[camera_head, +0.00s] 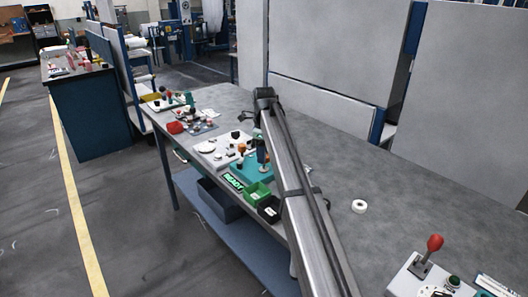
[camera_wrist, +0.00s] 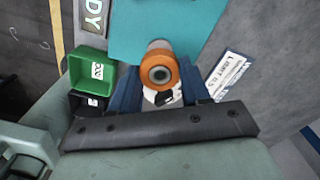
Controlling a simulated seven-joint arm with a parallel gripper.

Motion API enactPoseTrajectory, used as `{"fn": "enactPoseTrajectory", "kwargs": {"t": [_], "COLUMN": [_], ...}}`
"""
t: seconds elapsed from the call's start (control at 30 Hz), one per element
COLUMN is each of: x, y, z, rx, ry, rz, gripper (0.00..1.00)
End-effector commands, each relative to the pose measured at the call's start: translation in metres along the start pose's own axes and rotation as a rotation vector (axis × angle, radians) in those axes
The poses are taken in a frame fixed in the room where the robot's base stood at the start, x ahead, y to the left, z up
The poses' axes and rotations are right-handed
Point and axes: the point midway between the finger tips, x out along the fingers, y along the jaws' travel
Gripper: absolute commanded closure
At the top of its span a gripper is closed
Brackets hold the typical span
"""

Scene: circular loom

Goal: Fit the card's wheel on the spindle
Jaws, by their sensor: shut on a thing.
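An orange wheel (camera_wrist: 161,72) with a grey hub and dark centre hole sits at the fingertips in the wrist view. My gripper (camera_wrist: 160,88), with blue fingers, is shut on it. Behind the wheel is a teal base plate (camera_wrist: 190,25). A pale round part shows just beyond the wheel's far edge; I cannot tell whether it is the spindle. A white printed card (camera_wrist: 228,77) lies right of the fingers, its text too small to read surely. In the head view my gripper (camera_head: 262,152) points down over the teal base (camera_head: 248,170); the wheel is not clear there.
A green bin (camera_wrist: 90,70) and black bin (camera_wrist: 87,104) stand left of the gripper. A lit READY sign (camera_head: 234,182) is by the table edge.

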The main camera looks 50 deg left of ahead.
Motion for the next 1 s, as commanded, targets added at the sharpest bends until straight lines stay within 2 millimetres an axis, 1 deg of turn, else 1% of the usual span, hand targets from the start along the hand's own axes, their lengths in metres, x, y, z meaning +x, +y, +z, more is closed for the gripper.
{"fn": "enactPoseTrajectory", "kwargs": {"t": [0.7, 1.0], "x": [0.018, 0.018], "y": [0.0, 0.0], "z": [0.0, 0.0], "rx": [0.0, 0.0], "ry": [0.0, 0.0], "rz": [0.0, 0.0], "gripper": [0.9, 0.9]}}
